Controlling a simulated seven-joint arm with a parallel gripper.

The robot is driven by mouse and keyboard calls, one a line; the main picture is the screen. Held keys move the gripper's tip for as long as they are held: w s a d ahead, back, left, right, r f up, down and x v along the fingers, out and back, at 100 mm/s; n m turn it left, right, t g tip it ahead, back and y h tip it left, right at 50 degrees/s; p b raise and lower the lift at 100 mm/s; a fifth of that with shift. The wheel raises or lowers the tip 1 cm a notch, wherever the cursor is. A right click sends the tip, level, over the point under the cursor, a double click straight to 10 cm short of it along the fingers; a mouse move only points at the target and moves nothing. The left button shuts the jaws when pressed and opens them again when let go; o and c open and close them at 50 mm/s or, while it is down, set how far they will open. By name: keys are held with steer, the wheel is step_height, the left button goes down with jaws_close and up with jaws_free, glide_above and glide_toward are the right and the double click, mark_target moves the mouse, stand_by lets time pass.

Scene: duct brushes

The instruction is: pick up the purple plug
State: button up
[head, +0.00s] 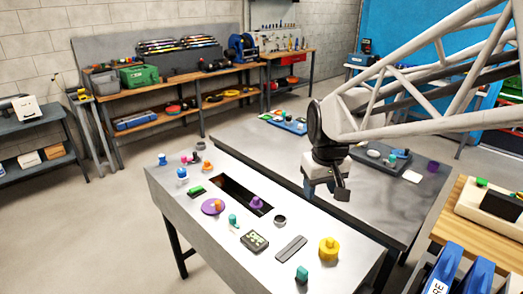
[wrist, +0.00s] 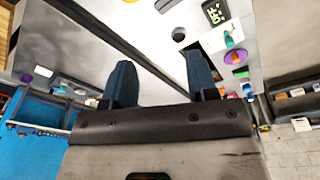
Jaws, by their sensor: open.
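A small purple plug (head: 257,202) with a knob-like top stands at the right end of a dark slot (head: 236,190) in the grey-white table (head: 180,215). I cannot tell whether it sits in the slot or on its edge.
A purple disc (head: 212,207) with an orange knob lies left of the plug. A teal peg (head: 233,220), a dark ring (head: 280,220), a display box (head: 254,241) and a yellow knob (head: 328,249) stand nearby. A darker table (head: 270,150) adjoins behind.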

steer(key=w+a+f+n, duration=0.2)
steer(key=w+a+f, duration=0.2)
steer(key=w, duration=0.4)
steer(key=w+a+f+n, duration=0.1)
steer(key=w+a+f, duration=0.25)
steer(key=w, duration=0.35)
steer(key=n+g, duration=0.2)
steer(key=n, duration=0.1)
glide_above(256, 198)
steer(key=f, duration=1)
steer(key=shift+w+f, duration=0.25)
steer(key=shift+f, duration=1.35)
steer(key=shift+s+f, duration=0.2)
steer(key=shift+f, duration=2.35)
jaws_close()
